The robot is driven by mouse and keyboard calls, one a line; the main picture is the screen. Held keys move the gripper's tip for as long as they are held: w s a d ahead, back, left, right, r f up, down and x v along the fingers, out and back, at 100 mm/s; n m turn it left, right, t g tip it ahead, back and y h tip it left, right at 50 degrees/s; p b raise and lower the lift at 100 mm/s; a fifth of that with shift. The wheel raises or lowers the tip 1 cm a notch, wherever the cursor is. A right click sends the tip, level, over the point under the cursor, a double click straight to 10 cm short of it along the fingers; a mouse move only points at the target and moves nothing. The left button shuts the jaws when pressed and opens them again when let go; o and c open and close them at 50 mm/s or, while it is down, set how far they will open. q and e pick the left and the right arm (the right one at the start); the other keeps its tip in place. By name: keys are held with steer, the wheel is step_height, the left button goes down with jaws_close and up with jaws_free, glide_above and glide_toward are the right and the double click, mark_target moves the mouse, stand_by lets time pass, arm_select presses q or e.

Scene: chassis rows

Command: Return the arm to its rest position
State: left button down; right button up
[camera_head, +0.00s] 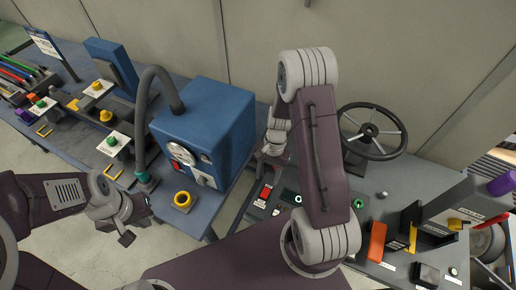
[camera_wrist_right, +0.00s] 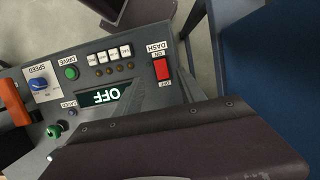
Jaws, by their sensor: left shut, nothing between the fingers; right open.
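My right arm (camera_head: 318,150) rises at the centre of the head view, with its upper joint bent high. My right gripper (camera_head: 268,152) shows partly behind this arm, between the blue box and the steering wheel, above the grey dash panel. It is open and I see nothing held in it. In the right wrist view a maroon link (camera_wrist_right: 190,150) of mine covers the bottom. My left gripper (camera_head: 128,236) is at the lower left of the head view, over the floor in front of the left bench. It is shut and empty.
A blue box (camera_head: 215,125) with a grey hose stands left of the right arm. A steering wheel (camera_head: 373,131) stands to its right. The dash panel carries a red switch (camera_wrist_right: 162,69), an OFF display (camera_wrist_right: 100,96) and a green button (camera_wrist_right: 72,73). An orange block (camera_head: 376,241) stands further right.

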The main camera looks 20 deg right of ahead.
steer(key=w+a+r+n+t+b, duration=0.2)
steer(key=w+a+r, duration=0.1)
steer(key=r, duration=0.3)
steer(key=s+r+n+t+h+b, duration=0.1)
steer(key=s+r+n+h, duration=0.1)
steer(key=s+n, duration=0.5)
steer(key=shift+s+a+r+n, duration=0.2)
steer(key=shift+s+r+n, duration=0.1)
steer(key=shift+s+r, duration=0.3)
